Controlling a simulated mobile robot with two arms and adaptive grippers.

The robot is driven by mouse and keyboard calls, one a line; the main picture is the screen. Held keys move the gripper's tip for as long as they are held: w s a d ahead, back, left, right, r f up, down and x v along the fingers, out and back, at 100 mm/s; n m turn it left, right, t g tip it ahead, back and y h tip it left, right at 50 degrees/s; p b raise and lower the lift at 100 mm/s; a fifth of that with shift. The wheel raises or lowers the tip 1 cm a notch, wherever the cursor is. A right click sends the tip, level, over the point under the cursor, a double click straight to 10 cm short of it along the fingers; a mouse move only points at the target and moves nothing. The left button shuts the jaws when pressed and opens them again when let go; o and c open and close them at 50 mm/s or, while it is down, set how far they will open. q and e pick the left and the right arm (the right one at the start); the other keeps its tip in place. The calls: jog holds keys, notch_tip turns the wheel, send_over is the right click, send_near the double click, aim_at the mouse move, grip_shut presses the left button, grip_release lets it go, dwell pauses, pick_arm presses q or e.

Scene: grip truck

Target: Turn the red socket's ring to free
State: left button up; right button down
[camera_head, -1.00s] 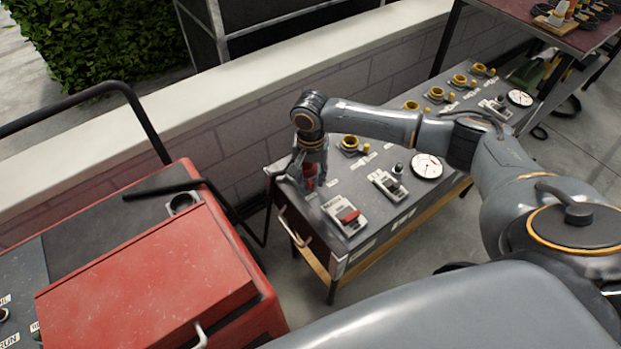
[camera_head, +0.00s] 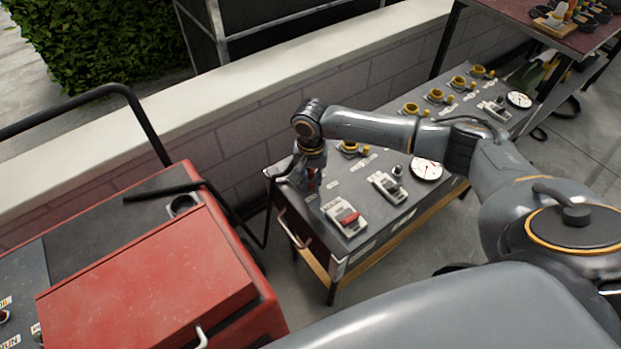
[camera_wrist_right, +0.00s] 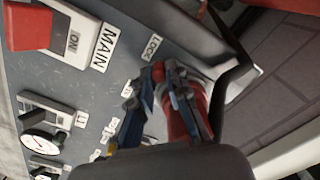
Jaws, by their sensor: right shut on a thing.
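The red socket (camera_wrist_right: 174,118) is at the left end of the grey panel table, with a "LOCK" label (camera_wrist_right: 152,47) beside it in the right wrist view. My right gripper (camera_head: 311,184) points down over it, and its fingers (camera_wrist_right: 160,88) are shut on the red ring. Only a little red shows between the fingers in the head view, and the fingers hide much of the ring. I cannot read a "free" label. My left gripper is not in view.
A "MAIN" switch with a red rocker (camera_head: 347,216) is close by on the panel. Yellow sockets (camera_head: 411,108) line the back edge, and a gauge (camera_head: 426,168) and a smaller switch (camera_head: 388,187) are further right. A red cart (camera_head: 150,280) stands at left. A wall runs behind.

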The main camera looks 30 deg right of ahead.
jog(key=shift+s+d+r+n+p, duration=0.15)
jog(key=shift+d+n+p, duration=0.45)
jog(key=shift+p, duration=1.25)
jog(key=shift+s+d+r+n+p, duration=0.15)
jog(key=shift+n+p, duration=0.85)
jog(key=shift+p, duration=0.8)
jog(key=n, duration=0.1)
jog(key=d+n, duration=0.1)
jog(key=n+p, duration=0.1)
jog(key=shift+w+d+f, duration=0.25)
jog(key=shift+w+d, duration=0.05)
jog(key=shift+d, duration=0.05)
jog(key=shift+w+d+n, duration=0.15)
jog(key=shift+d+n, duration=0.25)
jog(key=shift+n, duration=0.5)
jog(key=shift+w+d+n, duration=0.15)
jog(key=shift+d+n, duration=0.2)
jog(key=shift+n, duration=0.55)
jog(key=c, duration=1.3)
grip_release()
